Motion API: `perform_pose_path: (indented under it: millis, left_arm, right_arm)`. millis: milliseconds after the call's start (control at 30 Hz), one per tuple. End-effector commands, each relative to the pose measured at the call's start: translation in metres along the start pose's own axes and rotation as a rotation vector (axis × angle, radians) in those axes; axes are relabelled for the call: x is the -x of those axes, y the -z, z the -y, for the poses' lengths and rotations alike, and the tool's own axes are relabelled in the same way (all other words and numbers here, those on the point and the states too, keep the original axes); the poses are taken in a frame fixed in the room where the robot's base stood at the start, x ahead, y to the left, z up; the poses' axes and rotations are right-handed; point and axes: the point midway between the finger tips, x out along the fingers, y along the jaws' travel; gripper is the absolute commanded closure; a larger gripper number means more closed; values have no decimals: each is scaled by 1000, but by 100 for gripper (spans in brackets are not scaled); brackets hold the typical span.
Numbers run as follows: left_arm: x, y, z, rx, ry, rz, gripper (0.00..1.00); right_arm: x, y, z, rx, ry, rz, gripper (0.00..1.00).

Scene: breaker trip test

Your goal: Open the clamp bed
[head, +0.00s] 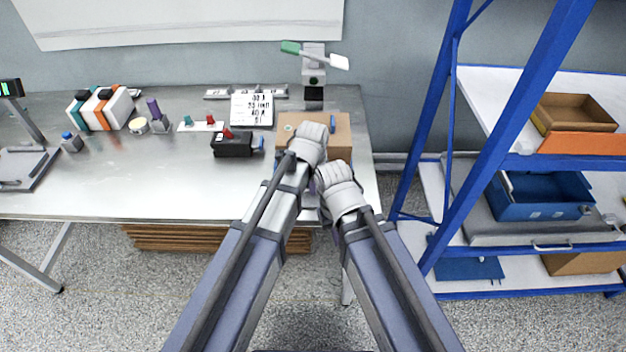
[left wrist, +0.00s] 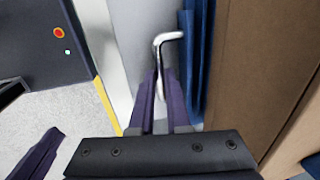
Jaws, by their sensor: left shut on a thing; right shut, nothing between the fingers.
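A brown box-like block (head: 341,133) stands at the table's right end, with a small blue part (head: 333,123) on it. In the left wrist view a bent silver handle (left wrist: 170,37) stands beside a blue plate (left wrist: 197,60) and a brown surface (left wrist: 252,60). My left gripper (left wrist: 158,78) is shut on this handle. In the head view my left gripper (head: 309,142) is at the block's front, its fingertips hidden. My right gripper (head: 332,178) is shut and empty, just in front of the table edge. I cannot tell which parts form the clamp bed.
A black breaker-like device (head: 232,146) with a red lever lies left of the block. A number card (head: 251,109) and small coloured knobs stand behind it. A blue shelf rack (head: 455,190) stands at right.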

Motion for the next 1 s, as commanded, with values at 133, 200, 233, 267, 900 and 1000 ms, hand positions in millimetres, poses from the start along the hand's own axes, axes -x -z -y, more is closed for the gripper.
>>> perform_pose_path:
  millis: [133, 200, 233, 267, 900, 1000]
  left_arm:
    - [4, 0, -18, -2, 0, 0, 100]
    - [4, 0, -20, -1, 0, 0, 100]
    - [4, 0, -21, -1, 0, 0, 100]
    - [4, 0, -22, 0, 0, 0, 100]
    - [4, 0, -21, 0, 1, 0, 73]
    - [6, 0, -20, 0, 1, 0, 73]
  right_arm:
    - [0, 0, 0, 0, 0, 0, 100]
    - [0, 0, 0, 0, 0, 0, 100]
    - [0, 0, 0, 0, 0, 0, 100]
    - [0, 0, 0, 0, 0, 0, 100]
    - [0, 0, 0, 0, 0, 0, 100]
    - [2, 0, 0, 0, 0, 0, 100]
